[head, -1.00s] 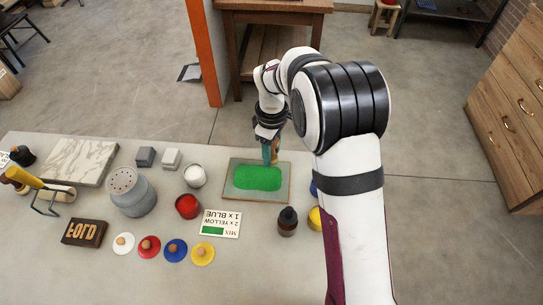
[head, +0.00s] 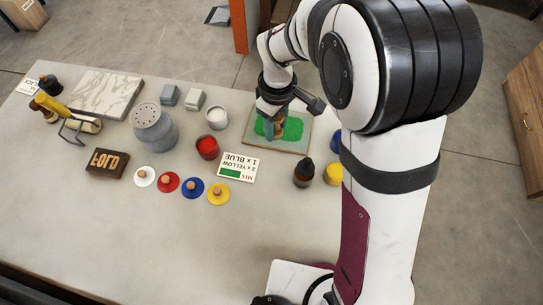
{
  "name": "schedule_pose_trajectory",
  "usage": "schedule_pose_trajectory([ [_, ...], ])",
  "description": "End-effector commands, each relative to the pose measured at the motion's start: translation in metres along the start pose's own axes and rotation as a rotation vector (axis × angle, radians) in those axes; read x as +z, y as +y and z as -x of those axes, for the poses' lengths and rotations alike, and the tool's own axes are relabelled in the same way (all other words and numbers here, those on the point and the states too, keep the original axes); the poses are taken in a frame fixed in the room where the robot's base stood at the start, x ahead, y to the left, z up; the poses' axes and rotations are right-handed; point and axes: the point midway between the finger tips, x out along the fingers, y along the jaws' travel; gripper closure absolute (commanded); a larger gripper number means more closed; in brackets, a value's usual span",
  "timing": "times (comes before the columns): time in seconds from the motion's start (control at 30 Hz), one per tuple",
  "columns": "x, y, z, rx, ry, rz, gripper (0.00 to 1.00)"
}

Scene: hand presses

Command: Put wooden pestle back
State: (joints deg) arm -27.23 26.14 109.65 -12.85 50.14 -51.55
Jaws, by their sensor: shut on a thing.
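My gripper (head: 271,124) is over the slab (head: 290,149) with the green paint patch (head: 294,129), right of the middle of the head view. Its teal-grey fingers point down and are shut on a small brown wooden piece, which looks like the wooden pestle (head: 281,126). Most of the pestle is hidden by the fingers and wrist. I cannot tell whether its lower end touches the paint.
A white cup (head: 216,118), a red cup (head: 207,147) and a recipe card (head: 238,167) lie left of the slab. A dark bottle (head: 304,173) and yellow jar (head: 333,174) stand near my arm. Several knobbed coloured lids lie in front. The front table is clear.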

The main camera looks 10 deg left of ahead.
Motion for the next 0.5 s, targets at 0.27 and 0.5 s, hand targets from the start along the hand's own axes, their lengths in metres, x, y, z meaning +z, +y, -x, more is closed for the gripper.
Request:
schedule_pose_trajectory([
  [0.27,0.017,-0.048,-0.03,-0.004,0.0,-0.024,1.0],
  [0.5,0.018,-0.047,-0.081,-0.004,0.0,-0.024,1.0],
])
